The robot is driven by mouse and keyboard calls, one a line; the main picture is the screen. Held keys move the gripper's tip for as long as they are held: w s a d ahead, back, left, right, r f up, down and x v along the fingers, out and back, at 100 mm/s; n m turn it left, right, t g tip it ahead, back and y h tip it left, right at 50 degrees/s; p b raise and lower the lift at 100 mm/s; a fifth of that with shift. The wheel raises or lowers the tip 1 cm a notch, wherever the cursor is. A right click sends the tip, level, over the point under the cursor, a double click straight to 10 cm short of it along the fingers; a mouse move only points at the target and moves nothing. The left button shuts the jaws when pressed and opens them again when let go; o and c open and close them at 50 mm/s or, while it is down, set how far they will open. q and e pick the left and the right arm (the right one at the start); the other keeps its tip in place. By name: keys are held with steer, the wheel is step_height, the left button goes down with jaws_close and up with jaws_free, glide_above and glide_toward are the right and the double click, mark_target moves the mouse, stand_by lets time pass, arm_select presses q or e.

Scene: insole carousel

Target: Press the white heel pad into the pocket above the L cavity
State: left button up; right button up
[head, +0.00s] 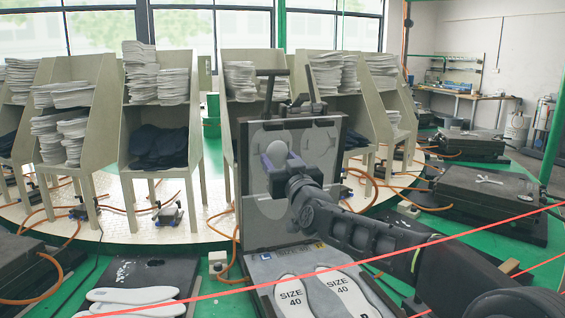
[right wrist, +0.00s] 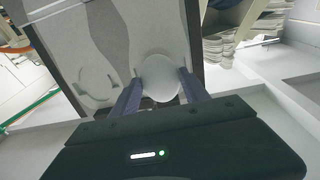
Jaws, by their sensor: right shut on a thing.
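The mould's raised lid (head: 252,215) stands upright and has two pale foot-shaped areas; it also fills the upper part of the right wrist view (right wrist: 117,50). The white heel pad (head: 277,150) is round and flat. My right gripper (head: 277,163) is shut on it, with one finger on each side of the pad (right wrist: 160,85) in the right wrist view. The pad is in front of the lid's left foot shape in the head view; I cannot tell whether it touches the pocket. Below the lid, the mould base (head: 263,272) holds two white insoles (head: 291,293) marked SIZE 40. My left gripper is out of view.
Racks (head: 161,118) with stacked insoles stand behind on the round platform. More dark moulds (head: 492,197) stand at the right. Loose white insoles (head: 134,296) lie at front left. Red lines cross the foreground. Orange hoses run over the floor.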

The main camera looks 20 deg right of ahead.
mark_target(277, 158)
steer(key=shift+w+a+r+p, duration=0.15)
steer(key=shift+w+p, duration=0.4)
steer(key=shift+w, duration=0.6)
steer(key=shift+w+d+r+p, duration=0.15)
steer(key=shift+w+p, duration=0.35)
steer(key=shift+w, duration=0.65)
steer(key=shift+a, duration=0.1)
steer(key=o, duration=1)
steer(key=shift+s+f, duration=0.1)
steer(key=shift+s, duration=0.45)
steer(key=s, duration=0.2)
steer(key=s+b, duration=0.1)
steer(key=s, duration=0.1)
steer(key=s+b, duration=0.1)
steer(key=s, duration=0.1)
steer(key=shift+s+d+f, duration=0.25)
steer(key=shift+s+f, duration=0.05)
steer(key=shift+f, duration=0.1)
